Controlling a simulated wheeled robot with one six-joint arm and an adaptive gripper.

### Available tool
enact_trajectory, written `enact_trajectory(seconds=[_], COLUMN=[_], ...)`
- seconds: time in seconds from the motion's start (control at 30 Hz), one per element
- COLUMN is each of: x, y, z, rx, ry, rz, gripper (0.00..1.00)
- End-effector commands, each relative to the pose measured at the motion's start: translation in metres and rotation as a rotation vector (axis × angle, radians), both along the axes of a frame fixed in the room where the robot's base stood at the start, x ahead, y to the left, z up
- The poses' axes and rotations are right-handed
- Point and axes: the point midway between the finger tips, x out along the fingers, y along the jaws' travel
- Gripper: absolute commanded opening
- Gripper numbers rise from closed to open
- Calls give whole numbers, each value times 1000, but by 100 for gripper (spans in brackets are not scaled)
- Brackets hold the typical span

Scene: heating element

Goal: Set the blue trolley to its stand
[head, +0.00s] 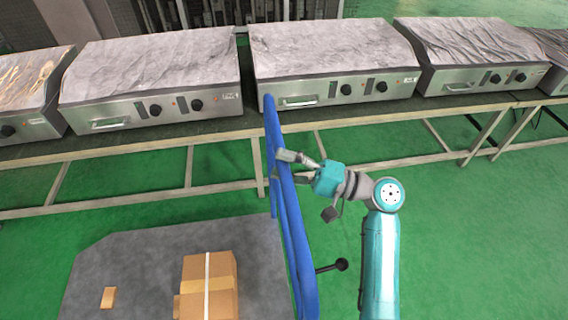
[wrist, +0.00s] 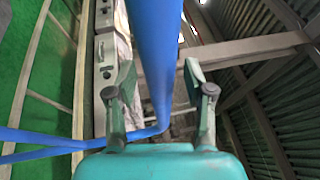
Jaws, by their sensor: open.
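The blue trolley has a tall blue tubular handle (head: 288,215) at the right end of its grey platform (head: 125,258). My gripper (head: 284,167) is open at the upper part of this handle, coming from the right. In the wrist view a blue bar (wrist: 156,45) runs between the two spread fingers of my gripper (wrist: 160,85), with gaps visible at its sides. In the head view the handle partly hides the fingertips. I cannot make out a stand for the trolley in either view.
A taped cardboard box (head: 192,290) and a small brown block (head: 108,298) lie on the platform. A long table (head: 150,142) with several metal heating units (head: 335,60) stands behind. A black knob on a rod (head: 341,265) is right of the handle. Green floor (head: 480,230) is clear at right.

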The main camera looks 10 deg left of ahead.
Motion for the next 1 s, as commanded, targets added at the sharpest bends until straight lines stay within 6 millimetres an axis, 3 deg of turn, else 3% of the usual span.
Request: enact_trajectory(seconds=[0.27, 0.5, 0.8, 1.0], x=[0, 0, -1, -7], y=[2, 2, 4, 24], z=[0, 0, 0, 0], rx=[0, 0, 0, -1], ry=[0, 0, 0, 0], rz=[0, 0, 0, 4], gripper=[52, 0, 0, 0])
